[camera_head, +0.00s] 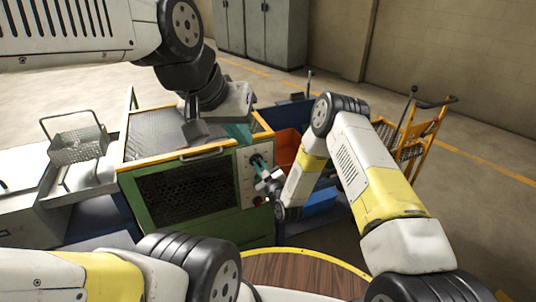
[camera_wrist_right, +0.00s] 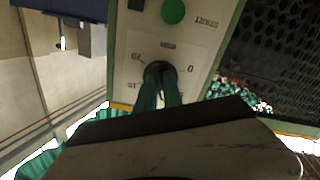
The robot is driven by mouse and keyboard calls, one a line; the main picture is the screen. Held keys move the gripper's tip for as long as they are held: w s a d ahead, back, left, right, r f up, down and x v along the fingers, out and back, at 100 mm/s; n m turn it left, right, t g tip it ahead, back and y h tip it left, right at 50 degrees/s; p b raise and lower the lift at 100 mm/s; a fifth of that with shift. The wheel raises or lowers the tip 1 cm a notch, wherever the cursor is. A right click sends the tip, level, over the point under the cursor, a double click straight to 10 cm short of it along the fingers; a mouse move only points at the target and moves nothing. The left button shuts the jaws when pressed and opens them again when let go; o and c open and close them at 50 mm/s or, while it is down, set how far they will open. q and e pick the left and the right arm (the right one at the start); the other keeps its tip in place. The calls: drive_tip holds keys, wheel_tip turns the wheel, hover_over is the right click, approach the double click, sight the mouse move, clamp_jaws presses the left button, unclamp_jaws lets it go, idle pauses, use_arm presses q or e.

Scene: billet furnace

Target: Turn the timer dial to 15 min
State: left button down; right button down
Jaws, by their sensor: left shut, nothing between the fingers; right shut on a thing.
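The timer dial (camera_wrist_right: 158,68) is a dark round knob on a pale control panel (camera_wrist_right: 140,38) in the right wrist view. My right gripper (camera_wrist_right: 160,84) is shut on it, with one teal finger on each side. The scale is upside down in that view, with 20 and 0 readable and 15 partly hidden. The fingers cover most of the dial, so I cannot tell where it points. In the head view my right gripper (camera_head: 257,162) reaches the furnace's front panel. My left gripper (camera_head: 238,132) is shut and empty above the furnace's top right side.
A green START button (camera_wrist_right: 173,12) is on the same panel. The green furnace (camera_head: 190,195) has a dark mesh window. A wire basket (camera_head: 78,145) stands at left. An orange bin (camera_head: 287,147) and an orange cart (camera_head: 425,140) stand at right.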

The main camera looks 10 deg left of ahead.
drive_tip(key=m, duration=0.3)
drive_tip(key=shift+f+m, duration=0.1)
drive_tip(key=shift+m, duration=0.3)
drive_tip(key=m, duration=0.4)
drive_tip(key=shift+m, duration=0.3)
drive_tip(key=m, duration=0.4)
drive_tip(key=shift+s, duration=0.1)
drive_tip(key=shift+a+m, duration=0.1)
drive_tip(key=shift+m, duration=2.1)
drive_tip(key=c, duration=1.5)
unclamp_jaws()
